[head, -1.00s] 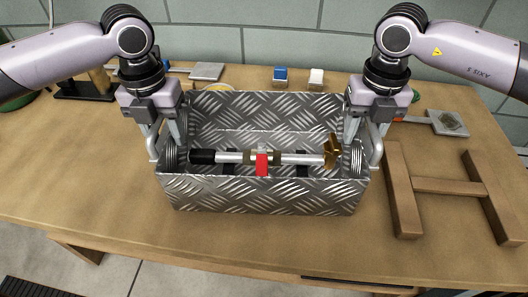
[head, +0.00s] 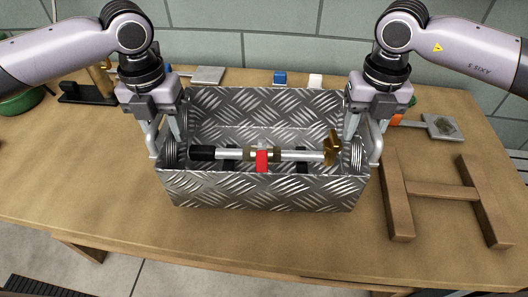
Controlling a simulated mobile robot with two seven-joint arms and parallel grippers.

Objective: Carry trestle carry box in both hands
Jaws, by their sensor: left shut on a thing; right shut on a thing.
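The carry box (head: 262,190) is an open-topped box of silver tread-plate metal, with a bar handle on each short side. Inside it lies a silver rod (head: 290,156) with a black end, a red block in the middle and a brass-coloured fitting at the right. My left gripper (head: 163,145) is shut on the box's left handle. My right gripper (head: 367,142) is shut on its right handle. The box looks level; I cannot tell whether its underside touches the table. The wooden trestle (head: 445,191), H-shaped, lies to the right of the box.
The wooden table (head: 110,195) is clear at the front and left. A blue block (head: 280,78) and a white block (head: 316,81) stand behind the box. A flat grey plate (head: 442,127) lies at the back right. A green bowl (head: 20,103) is at the far left.

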